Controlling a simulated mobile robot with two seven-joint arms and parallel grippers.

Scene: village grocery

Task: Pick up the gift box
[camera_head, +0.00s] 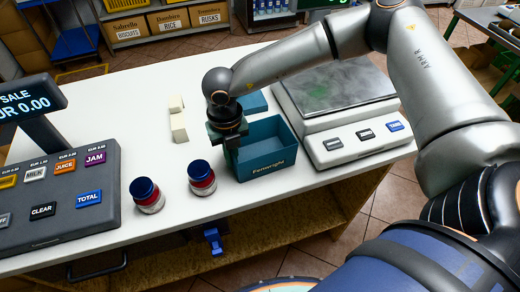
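The gift box seems to be the open teal box (268,160) with "Fennwright" on its front, standing upright on the white counter. A flat teal piece (252,103), perhaps its lid, lies behind it, partly hidden by my arm. My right gripper (231,158) points down at the box's left wall. Its fingers are dark and overlap the wall in the picture. I cannot tell whether they are closed on it. My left gripper is not in view.
A scale (338,92) stands close on the right, and a cash register (60,190) on the left. The counter's front edge is near the box.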

